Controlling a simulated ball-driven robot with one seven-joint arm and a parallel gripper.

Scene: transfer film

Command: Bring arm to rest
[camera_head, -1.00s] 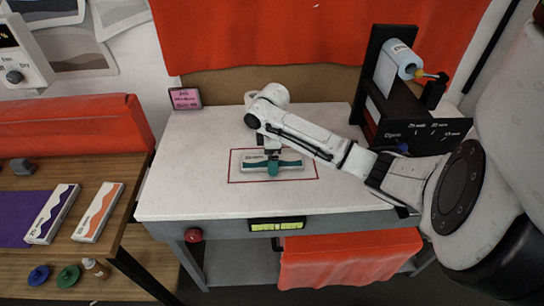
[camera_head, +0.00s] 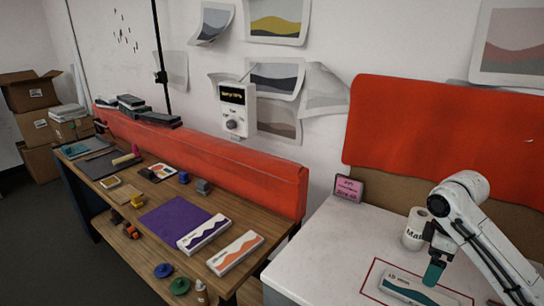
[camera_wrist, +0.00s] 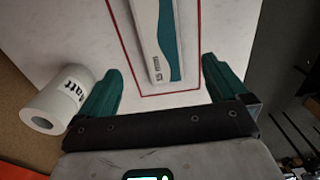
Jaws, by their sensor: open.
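My gripper (camera_head: 433,272) is at the lower right in the head view, over the white table (camera_head: 310,262). In the wrist view my gripper (camera_wrist: 172,88) has its two green fingers wide apart with nothing between the tips. A white and teal box (camera_head: 408,290) lies inside a red outlined rectangle on the table. The same box (camera_wrist: 157,38) shows beyond the fingertips in the wrist view, apart from them. The far end of the box is cut off there.
A white roll (camera_head: 413,230) marked "Matt" stands beside my arm; it also shows left of the fingers in the wrist view (camera_wrist: 58,101). A pink display (camera_head: 348,188) stands at the table's back. The wooden bench (camera_head: 135,210) at left holds two boxes, a purple sheet (camera_head: 175,220) and small items.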

